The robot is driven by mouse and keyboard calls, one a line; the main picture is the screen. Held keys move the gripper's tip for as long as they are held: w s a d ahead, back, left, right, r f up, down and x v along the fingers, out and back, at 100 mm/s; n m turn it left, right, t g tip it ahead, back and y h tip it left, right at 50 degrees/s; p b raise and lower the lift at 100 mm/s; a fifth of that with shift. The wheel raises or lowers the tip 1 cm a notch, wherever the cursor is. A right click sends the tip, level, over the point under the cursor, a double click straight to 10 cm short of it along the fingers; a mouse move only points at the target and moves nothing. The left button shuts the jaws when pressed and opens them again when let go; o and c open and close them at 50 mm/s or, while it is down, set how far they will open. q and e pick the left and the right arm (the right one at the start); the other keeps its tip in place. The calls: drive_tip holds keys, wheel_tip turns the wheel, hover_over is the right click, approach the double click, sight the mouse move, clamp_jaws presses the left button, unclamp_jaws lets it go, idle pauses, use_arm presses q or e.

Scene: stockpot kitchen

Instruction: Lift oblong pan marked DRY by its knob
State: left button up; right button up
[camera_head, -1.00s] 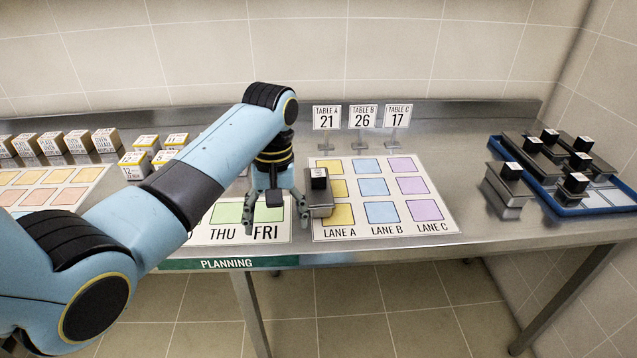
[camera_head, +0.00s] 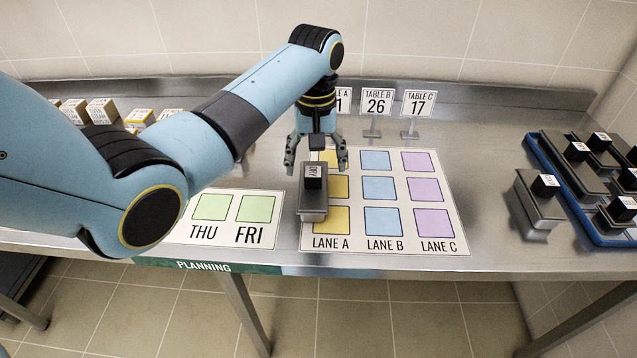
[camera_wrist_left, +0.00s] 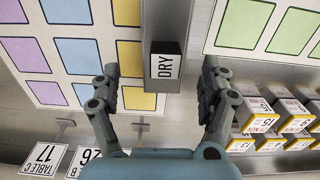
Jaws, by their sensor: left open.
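The oblong pan (camera_head: 314,207) is grey with a black knob (camera_head: 313,182) whose label reads DRY. It rests at the left edge of the lane mat, partly over the LANE A column. In the left wrist view the pan (camera_wrist_left: 173,22) extends away from the gripper, and its DRY knob (camera_wrist_left: 165,65) faces the camera. My left gripper (camera_head: 315,170) is open and empty, with its fingers spread above and behind the knob. In the left wrist view the fingers (camera_wrist_left: 160,95) stand to either side of the knob's line, apart from it. My right gripper is not seen.
The lane mat (camera_head: 447,247) has coloured squares, with upright table signs (camera_head: 378,102) behind it. The green THU and FRI squares (camera_head: 213,207) lie left of the pan. At right stand another knobbed pan (camera_head: 530,210) and a blue tray (camera_head: 560,176) holding several more.

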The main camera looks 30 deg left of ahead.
sight(314, 186)
use_arm(q)
drive_tip(key=shift+s+f, duration=0.2)
drive_tip(key=shift+f, duration=0.75)
drive_tip(key=shift+w+f, duration=0.1)
drive_tip(key=shift+f, duration=0.3)
drive_tip(key=f, duration=0.4)
drive_tip(key=shift+a+f, duration=0.25)
drive_tip(key=shift+f, duration=0.1)
drive_tip(key=c, duration=1.4)
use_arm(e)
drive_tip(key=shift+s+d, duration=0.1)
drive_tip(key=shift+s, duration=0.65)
